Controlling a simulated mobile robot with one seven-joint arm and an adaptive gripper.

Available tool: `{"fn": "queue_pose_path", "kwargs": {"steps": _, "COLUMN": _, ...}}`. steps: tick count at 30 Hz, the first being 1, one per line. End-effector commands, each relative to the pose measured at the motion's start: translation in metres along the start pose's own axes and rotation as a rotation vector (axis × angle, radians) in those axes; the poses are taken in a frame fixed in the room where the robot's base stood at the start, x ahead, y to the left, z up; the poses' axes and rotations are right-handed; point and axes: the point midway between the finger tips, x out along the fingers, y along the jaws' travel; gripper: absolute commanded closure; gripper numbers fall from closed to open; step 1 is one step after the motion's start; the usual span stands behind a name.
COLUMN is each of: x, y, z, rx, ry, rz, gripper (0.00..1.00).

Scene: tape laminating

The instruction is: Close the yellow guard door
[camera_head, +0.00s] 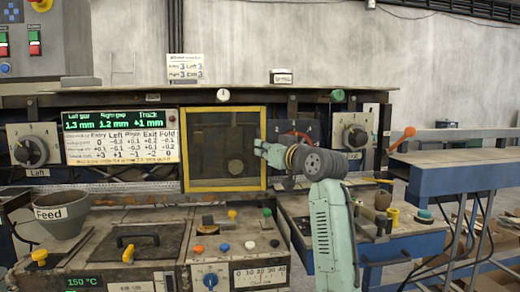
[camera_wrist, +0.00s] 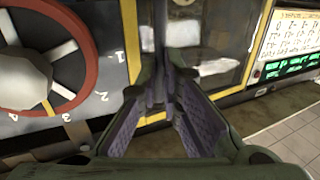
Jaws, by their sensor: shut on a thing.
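The yellow guard door (camera_head: 187,150) is a yellow frame around a dark see-through panel, in the middle of the machine in the head view. It looks nearly flat across the opening; I cannot tell whether a small gap is left. Its yellow edge also shows in the wrist view (camera_wrist: 130,40). My gripper (camera_head: 260,148) is at the door's right edge, at about mid height. In the wrist view my gripper (camera_wrist: 162,95) has its fingers closed around a thin upright part in front of the panel, seemingly the door's handle, mostly hidden by the fingers.
A red handwheel (camera_wrist: 90,70) with a numbered dial is close beside my gripper. A black knob dial (camera_head: 355,136) stands to the right, with an orange-tipped lever (camera_head: 409,132) beyond it. Lower control boxes with a feed cup (camera_head: 62,215) are in front of the machine.

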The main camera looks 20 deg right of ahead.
Motion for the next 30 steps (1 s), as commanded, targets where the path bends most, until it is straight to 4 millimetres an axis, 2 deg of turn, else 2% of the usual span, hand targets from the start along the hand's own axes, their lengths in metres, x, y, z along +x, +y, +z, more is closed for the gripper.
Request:
{"fn": "queue_pose_path", "kwargs": {"steps": 1, "x": 0.008, "y": -0.019, "z": -0.001, "rx": -0.006, "ry": -0.004, "rz": -0.034, "gripper": 1.00}}
{"fn": "queue_pose_path", "kwargs": {"steps": 14, "x": 0.005, "y": -0.016, "z": -0.001, "rx": -0.007, "ry": -0.002, "rz": -0.025, "gripper": 1.00}}
{"fn": "queue_pose_path", "kwargs": {"steps": 23, "x": 0.004, "y": -0.011, "z": -0.001, "rx": -0.004, "ry": -0.002, "rz": -0.017, "gripper": 0.82}}
{"fn": "queue_pose_path", "kwargs": {"steps": 30, "x": 0.003, "y": -0.009, "z": 0.000, "rx": -0.002, "ry": -0.002, "rz": -0.014, "gripper": 0.82}}
